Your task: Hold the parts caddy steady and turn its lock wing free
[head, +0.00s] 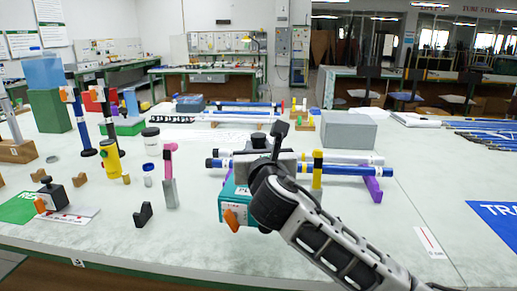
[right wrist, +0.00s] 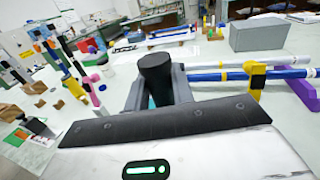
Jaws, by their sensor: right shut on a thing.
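My left gripper is not in view.
Blue and white rods (head: 345,171) lie on purple supports just right of the caddy, close to my right gripper, with a yellow-black post (head: 317,169) beside them. A pink-grey post (head: 169,177) stands to the left. A grey box (head: 349,130) sits behind. The table front right is mostly clear.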

